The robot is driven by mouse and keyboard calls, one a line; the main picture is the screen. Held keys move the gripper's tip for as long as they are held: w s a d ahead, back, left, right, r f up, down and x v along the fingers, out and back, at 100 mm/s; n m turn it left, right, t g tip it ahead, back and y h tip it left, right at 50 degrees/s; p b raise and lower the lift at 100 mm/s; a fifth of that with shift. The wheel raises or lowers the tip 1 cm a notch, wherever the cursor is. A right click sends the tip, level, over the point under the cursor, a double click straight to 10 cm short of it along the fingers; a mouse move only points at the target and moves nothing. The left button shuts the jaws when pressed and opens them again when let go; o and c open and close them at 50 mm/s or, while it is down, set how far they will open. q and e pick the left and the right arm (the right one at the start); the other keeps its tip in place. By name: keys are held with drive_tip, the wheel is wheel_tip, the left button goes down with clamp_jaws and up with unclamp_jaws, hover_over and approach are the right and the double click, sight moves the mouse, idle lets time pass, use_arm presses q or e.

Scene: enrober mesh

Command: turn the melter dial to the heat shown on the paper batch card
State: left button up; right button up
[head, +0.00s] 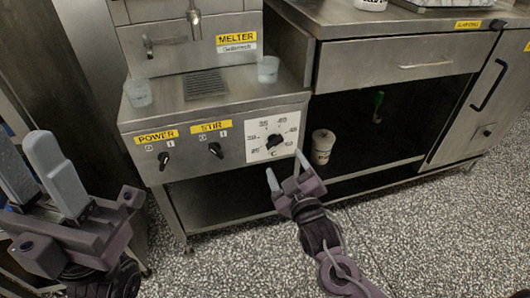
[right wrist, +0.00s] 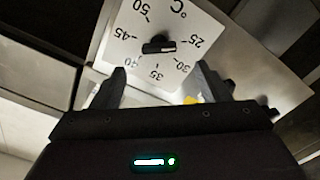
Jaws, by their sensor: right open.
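The melter dial (head: 273,141) is a black knob on a white °C scale plate on the melter's front, right of the switches. In the right wrist view the knob (right wrist: 158,44) lies with its bar roughly level and a pale mark towards the 25 side; its exact reading is unclear. My right gripper (head: 286,166) is open and empty, just below the dial plate. Its fingertips (right wrist: 160,78) are spread on either side below the knob, apart from it. I see no paper batch card.
POWER (head: 164,159) and STIR (head: 215,150) switches sit left of the dial. Clear cups (head: 138,93) (head: 268,69) stand on the melter ledge by the spout. A white tub (head: 322,146) stands on the open shelf to the right. The speckled floor in front is clear.

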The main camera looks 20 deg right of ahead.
sight(276, 145)
drive_tip(key=w+b, duration=0.2)
drive_tip(key=w, duration=0.5)
drive_tip(key=shift+c, duration=0.3)
drive_tip(key=c, duration=0.9)
